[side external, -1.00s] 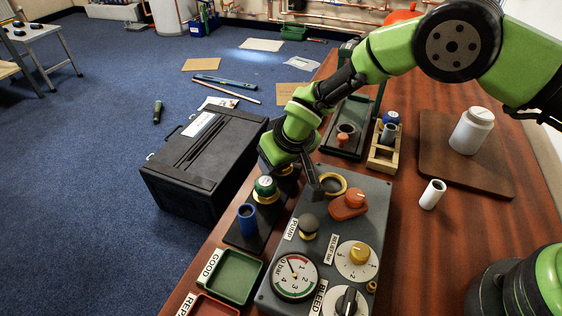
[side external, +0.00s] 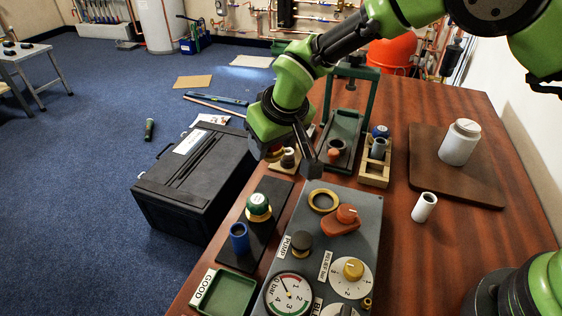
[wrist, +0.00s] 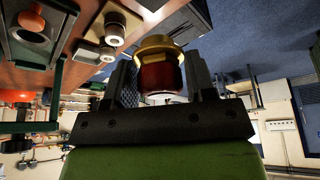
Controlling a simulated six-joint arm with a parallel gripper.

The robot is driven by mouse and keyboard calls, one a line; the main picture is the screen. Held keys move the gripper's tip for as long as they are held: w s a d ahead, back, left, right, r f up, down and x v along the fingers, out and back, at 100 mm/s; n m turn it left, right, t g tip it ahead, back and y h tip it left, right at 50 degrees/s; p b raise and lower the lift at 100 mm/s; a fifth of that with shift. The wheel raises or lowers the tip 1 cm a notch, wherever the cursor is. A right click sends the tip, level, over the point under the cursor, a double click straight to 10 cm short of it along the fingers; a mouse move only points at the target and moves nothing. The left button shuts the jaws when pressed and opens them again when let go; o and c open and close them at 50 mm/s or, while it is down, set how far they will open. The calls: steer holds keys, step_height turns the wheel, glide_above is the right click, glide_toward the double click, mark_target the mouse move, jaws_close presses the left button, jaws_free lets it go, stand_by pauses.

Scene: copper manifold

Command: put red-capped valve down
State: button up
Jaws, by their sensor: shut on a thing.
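The red-capped valve (wrist: 160,76) is between the two jaws of my gripper (wrist: 161,70) in the wrist view, with its red cap towards the camera and its brass-coloured body beyond. In the side view my gripper (side external: 291,163) is above the table, past the far end of the grey pump panel. The held valve is mostly hidden there by the jaws. A black strip (side external: 262,222) holds a green-capped valve (side external: 258,206) and a blue cylinder (side external: 239,238). Its far end looks bare.
The grey panel (side external: 368,215) carries a brass ring (side external: 323,201), an orange knob, dials and a gauge. A wooden rack (side external: 376,174) and a green press (side external: 346,130) stand behind. A green tray (side external: 230,294) is at front left. A black case (side external: 190,180) stands left of the table.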

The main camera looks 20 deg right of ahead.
steer(key=shift+r, duration=0.65)
steer(key=s+d+r+m+g+h, duration=0.1)
steer(key=s+d+m+h, duration=0.1)
steer(key=d+m, duration=0.6)
steer(key=s+d+m+g+h, duration=0.1)
steer(key=s+d+m+h, duration=0.3)
steer(key=d, duration=0.9)
steer(key=shift+m+y, duration=0.7)
steer(key=shift+y, duration=0.1)
steer(key=x, duration=0.3)
steer(key=a+x, duration=0.1)
steer(key=shift+s+d+f, duration=0.2)
steer(key=shift+f, duration=2.9)
steer(key=shift+f, duration=0.3)
